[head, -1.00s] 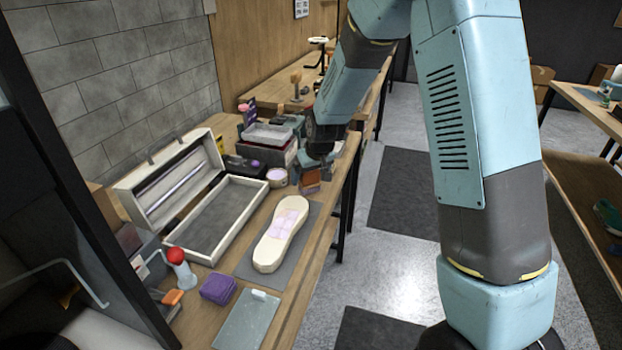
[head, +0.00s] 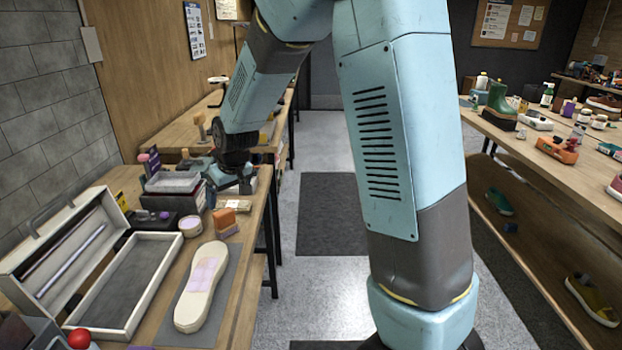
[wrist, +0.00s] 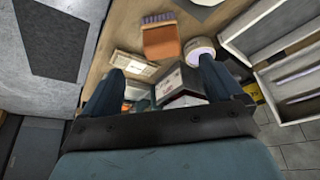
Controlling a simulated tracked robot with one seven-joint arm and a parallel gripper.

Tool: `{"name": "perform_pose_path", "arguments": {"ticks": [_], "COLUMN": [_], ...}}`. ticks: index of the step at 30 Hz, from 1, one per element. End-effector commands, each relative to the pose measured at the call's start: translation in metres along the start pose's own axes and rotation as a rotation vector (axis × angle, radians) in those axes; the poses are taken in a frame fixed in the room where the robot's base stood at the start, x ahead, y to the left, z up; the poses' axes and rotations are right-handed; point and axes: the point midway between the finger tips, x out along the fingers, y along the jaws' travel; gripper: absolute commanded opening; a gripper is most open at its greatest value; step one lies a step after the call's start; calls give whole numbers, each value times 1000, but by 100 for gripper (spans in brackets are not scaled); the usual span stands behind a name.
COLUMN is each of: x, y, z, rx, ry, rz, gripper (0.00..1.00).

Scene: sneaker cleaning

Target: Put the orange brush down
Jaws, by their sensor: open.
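The orange brush (head: 224,220) rests on the wooden table, beyond the toe of the cream shoe form and right of a small round tin. In the wrist view the brush (wrist: 160,42) lies above and outside my jaws, with its purple bristles toward the top of the picture. My gripper (wrist: 160,78) is open, its two dark fingers wide apart, and does not touch the brush. In the head view my gripper (head: 240,182) is farther back on the table, partly hidden by the wrist, near the stacked boxes.
The cream shoe form (head: 200,288) lies on a grey mat. The open case (head: 125,285) is at left. The round tin (head: 190,226) and a grey tray box (head: 173,183) are near the brush. A pale packet (wrist: 134,65) lies by my left finger. The aisle floor is clear.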

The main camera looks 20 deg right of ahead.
Motion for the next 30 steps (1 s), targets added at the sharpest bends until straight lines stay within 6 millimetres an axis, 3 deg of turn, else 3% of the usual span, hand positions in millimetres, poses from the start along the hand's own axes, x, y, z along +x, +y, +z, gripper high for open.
{"name": "perform_pose_path", "arguments": {"ticks": [5, 11, 21, 30], "x": [-44, -110, -205, -266], "y": [15, 35, 53, 55], "z": [12, 42, 113, 188], "rx": [36, 96, 204, 304], "ry": [16, 31, 54, 76], "rz": [17, 46, 98, 146], "gripper": [93, 93, 93, 93]}}
